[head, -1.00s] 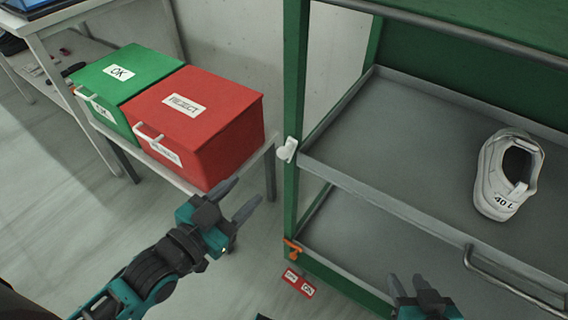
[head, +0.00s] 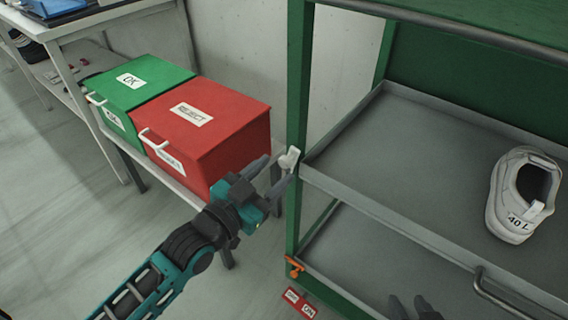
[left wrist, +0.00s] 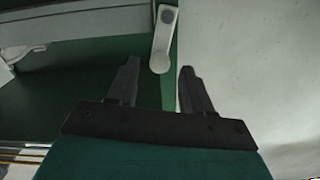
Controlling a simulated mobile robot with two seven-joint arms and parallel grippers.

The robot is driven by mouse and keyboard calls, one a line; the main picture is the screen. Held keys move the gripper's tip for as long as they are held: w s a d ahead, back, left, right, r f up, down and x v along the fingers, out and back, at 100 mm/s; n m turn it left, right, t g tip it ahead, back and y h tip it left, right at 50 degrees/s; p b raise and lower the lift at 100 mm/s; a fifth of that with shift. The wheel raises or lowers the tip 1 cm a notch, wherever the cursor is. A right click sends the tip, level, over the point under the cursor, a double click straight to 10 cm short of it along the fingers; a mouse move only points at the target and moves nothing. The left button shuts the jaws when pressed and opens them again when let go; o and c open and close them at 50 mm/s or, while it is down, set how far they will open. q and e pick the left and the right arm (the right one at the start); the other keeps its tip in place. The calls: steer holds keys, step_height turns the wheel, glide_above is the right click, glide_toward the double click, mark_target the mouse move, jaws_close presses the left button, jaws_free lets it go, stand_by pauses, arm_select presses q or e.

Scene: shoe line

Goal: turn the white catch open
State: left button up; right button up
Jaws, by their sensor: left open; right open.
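The white catch (head: 289,158) is on the green front post of the rack, at the height of the upper tray. In the left wrist view the catch (left wrist: 163,40) hangs down along the green post, just ahead of the fingers. My left gripper (head: 273,172) is open, its fingertips close to the catch in the head view. In the left wrist view the open fingers (left wrist: 157,85) point at it with the lower end of the catch between their lines; contact cannot be told. My right gripper (head: 413,306) is open at the bottom edge of the head view, only its fingers showing.
The grey upper tray (head: 400,135) holds a white shoe (head: 522,195) marked 40 L. An orange catch (head: 293,267) sits lower on the post. The red REJECT box (head: 205,125) and green OK box (head: 137,82) stand on a bench left of the rack.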

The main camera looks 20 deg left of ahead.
mark_target(282, 165)
arm_select(q)
steer(key=shift+b+x, duration=0.3)
steer(key=shift+x, duration=1.9)
